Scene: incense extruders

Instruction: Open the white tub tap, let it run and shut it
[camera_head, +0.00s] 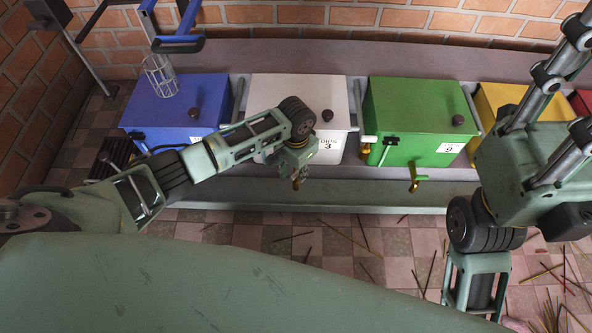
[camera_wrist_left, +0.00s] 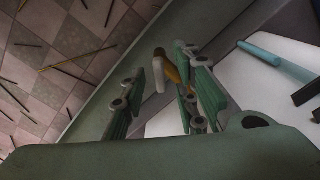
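The white tub (camera_head: 275,92), labelled 3, stands between the blue and green tubs. My left gripper (camera_head: 297,181) is low in front of it and hides its tap in the head view. In the left wrist view, the brass tap (camera_wrist_left: 172,66) with its white handle (camera_wrist_left: 158,76) shows between the spread fingers of my left gripper (camera_wrist_left: 165,95). The gripper is open; I cannot tell whether a finger touches the handle. My right arm is at the right of the head view, but its fingers are out of sight.
The blue tub (camera_head: 165,105) carries a wire basket (camera_head: 160,76). The green tub (camera_head: 410,100) has a brass tap (camera_head: 415,178) hanging in front. A yellow tub (camera_head: 505,95) is further right. A grey ledge (camera_head: 350,190) runs below the tubs. Thin sticks lie on the tiled floor.

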